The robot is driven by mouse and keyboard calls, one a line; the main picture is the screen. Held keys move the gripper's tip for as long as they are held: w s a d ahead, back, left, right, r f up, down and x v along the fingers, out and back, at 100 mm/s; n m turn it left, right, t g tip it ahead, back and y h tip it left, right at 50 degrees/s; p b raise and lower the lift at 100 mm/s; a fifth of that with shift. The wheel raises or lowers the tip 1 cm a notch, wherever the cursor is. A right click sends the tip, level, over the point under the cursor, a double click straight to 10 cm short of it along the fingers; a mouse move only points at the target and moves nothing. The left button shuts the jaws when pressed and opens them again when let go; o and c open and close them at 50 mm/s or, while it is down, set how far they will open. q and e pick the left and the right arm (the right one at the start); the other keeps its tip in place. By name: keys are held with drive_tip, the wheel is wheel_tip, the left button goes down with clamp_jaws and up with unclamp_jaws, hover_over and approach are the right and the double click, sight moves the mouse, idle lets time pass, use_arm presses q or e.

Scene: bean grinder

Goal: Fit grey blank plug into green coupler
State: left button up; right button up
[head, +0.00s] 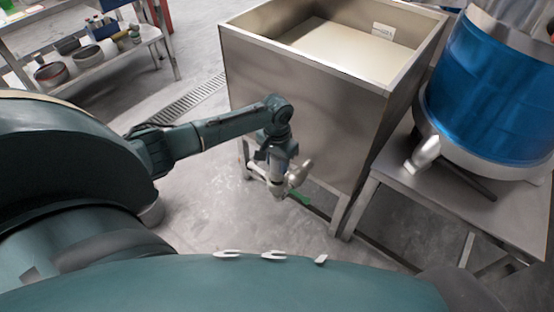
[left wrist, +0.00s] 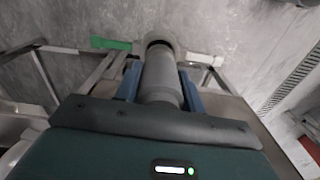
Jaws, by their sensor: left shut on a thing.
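My left gripper (left wrist: 158,82) has its blue fingers shut on the grey blank plug (left wrist: 160,72), a grey cylinder pointing away from the wrist. In the head view, my left gripper (head: 277,168) points down in front of the steel bin's lower edge. The green coupler (left wrist: 110,43) shows just left of the plug's far end, and in the head view its green part (head: 298,196) is low, right of the gripper. A pale round fitting (left wrist: 172,45) lies at the plug's far end; I cannot tell whether they touch. My right gripper is not in view.
A large open steel bin (head: 290,85) stands behind the gripper on legs. A steel table (head: 470,205) with a blue drum (head: 485,90) is to the right. A shelf (head: 90,55) with bowls is at upper left. Open concrete floor (head: 215,210) lies around the gripper.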

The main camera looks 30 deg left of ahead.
use_arm(q)
drive_tip(key=shift+r, duration=0.1)
idle(0.6)
drive_tip(key=shift+p, duration=0.35)
drive_tip(key=shift+p, duration=0.8)
idle(0.8)
drive_tip(key=shift+f+b, duration=1.5)
drive_tip(key=shift+f, duration=0.85)
drive_tip(key=o, duration=1.4)
